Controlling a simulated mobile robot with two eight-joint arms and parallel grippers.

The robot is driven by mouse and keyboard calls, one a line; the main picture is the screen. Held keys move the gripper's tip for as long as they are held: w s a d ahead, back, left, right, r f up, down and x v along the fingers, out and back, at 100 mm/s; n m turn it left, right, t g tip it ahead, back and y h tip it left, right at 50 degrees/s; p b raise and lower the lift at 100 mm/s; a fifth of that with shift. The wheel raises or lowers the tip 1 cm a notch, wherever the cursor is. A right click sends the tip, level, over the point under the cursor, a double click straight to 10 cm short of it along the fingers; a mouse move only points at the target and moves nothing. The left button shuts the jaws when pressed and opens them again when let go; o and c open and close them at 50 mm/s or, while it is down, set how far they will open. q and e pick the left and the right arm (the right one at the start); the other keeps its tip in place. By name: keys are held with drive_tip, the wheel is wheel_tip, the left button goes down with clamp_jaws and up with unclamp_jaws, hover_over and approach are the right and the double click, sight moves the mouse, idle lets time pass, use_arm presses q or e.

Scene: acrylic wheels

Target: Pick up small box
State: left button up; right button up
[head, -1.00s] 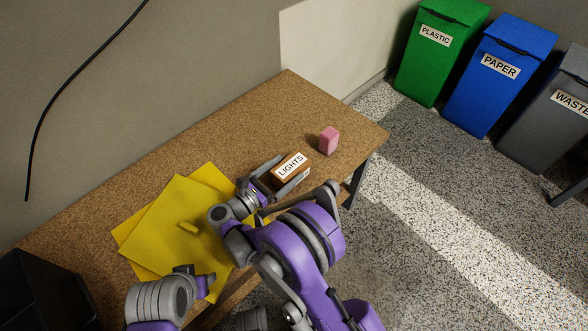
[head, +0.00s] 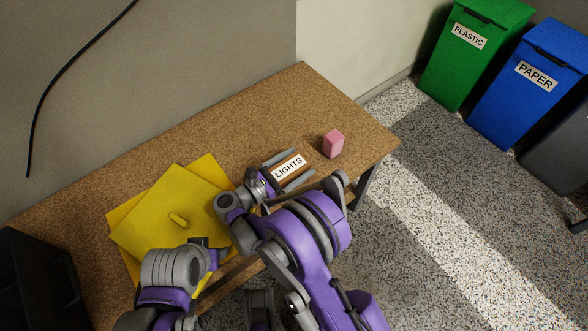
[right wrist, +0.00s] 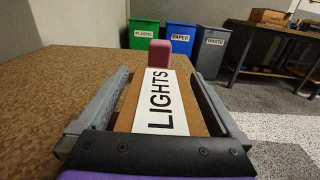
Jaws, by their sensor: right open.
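The small box is a brown box with a white LIGHTS label (head: 288,167), lying on the cork-coloured table. My right gripper (head: 303,162) is open, with one finger along each long side of the box. The right wrist view shows the box (right wrist: 160,102) between the two spread fingers (right wrist: 160,74); whether either finger touches it I cannot tell. My left arm's end (head: 208,256) is at the lower left, over the near edge of the yellow sheets; its jaws do not show clearly.
A pink block (head: 333,144) stands just beyond the box, near the table's right end. Yellow sheets (head: 160,222) with a small yellow piece lie to the left. A black container (head: 38,285) is at the lower left. Green (head: 470,55) and blue (head: 530,85) bins stand on the floor.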

use_arm(q)
drive_tip(key=shift+s+a, duration=0.1)
use_arm(e)
drive_tip(key=shift+a, duration=0.1)
drive_tip(key=shift+s, duration=0.1)
drive_tip(key=shift+c, duration=1.1)
drive_tip(key=c, duration=1.3)
wheel_tip(320, 180, up, 10)
drive_tip(key=shift+r+p, duration=0.1)
drive_tip(key=shift+p, duration=1.1)
drive_tip(key=shift+c, duration=0.3)
drive_tip(key=w+d+r+n+t+y, duration=0.2)
drive_tip(key=d+n+t+y, duration=0.15)
drive_tip(key=d, duration=0.45)
drive_tip(key=w+d+r+n+t+y, duration=0.1)
drive_tip(key=w+d+n+t+y, duration=0.3)
drive_tip(key=d, duration=0.4)
use_arm(q)
wheel_tip(320, 180, up, 22)
drive_tip(key=w+t+p, duration=0.1)
drive_tip(key=p, duration=1.5)
drive_tip(key=shift+w+p, duration=0.35)
drive_tip(key=shift+p, duration=0.05)
use_arm(e)
wheel_tip(320, 180, up, 16)
drive_tip(key=s+y, duration=0.1)
drive_tip(key=y, duration=0.1)
drive_tip(key=shift+s+a+r+g, duration=0.2)
drive_tip(key=shift+s+r+g, duration=0.1)
drive_tip(key=shift+g, duration=0.15)
